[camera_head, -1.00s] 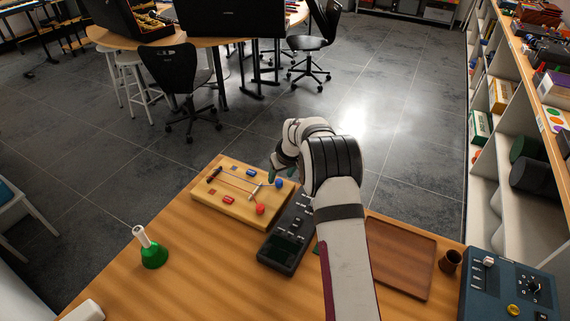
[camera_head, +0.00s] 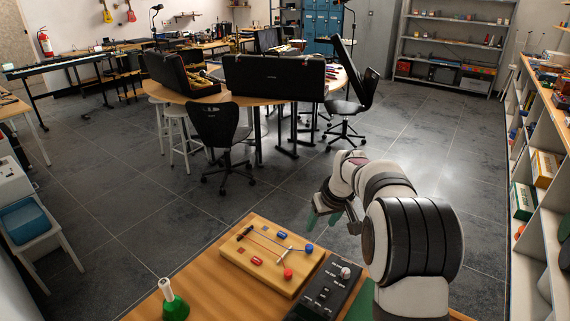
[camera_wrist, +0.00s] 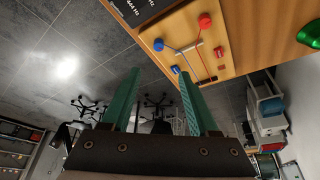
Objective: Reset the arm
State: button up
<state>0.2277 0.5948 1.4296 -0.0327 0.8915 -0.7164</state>
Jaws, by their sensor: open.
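My gripper (camera_head: 322,217) is raised above the far edge of the wooden table (camera_head: 205,270), at the end of my white and black arm. Its two green fingers stand apart and hold nothing, as the wrist view (camera_wrist: 155,100) shows. In the wrist view the fingers point toward the room, with the table edge at upper right.
A green bell (camera_head: 173,302) stands at front left. Shelves (camera_head: 545,190) line the right side. The floor beyond is clear up to a black chair (camera_head: 222,140).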

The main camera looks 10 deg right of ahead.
jog(key=s+a+r+m+g+y, duration=0.1)
jog(key=s+a+r+m, duration=0.2)
jog(key=s, duration=0.6)
jog(key=s+a+r+g, duration=0.1)
jog(key=s+a+r, duration=0.3)
jog(key=s, duration=0.6)
jog(key=s+a+f+m+g, duration=0.1)
jog(key=s+a+f+m, duration=0.1)
jog(key=s, duration=0.8)
jog(key=s+a+f+m+g, duration=0.1)
jog(key=s+a+f+m, duration=0.1)
jog(key=s, duration=0.9)
jog(key=shift+a+g, duration=0.3)
jog(key=shift+a, duration=0.45)
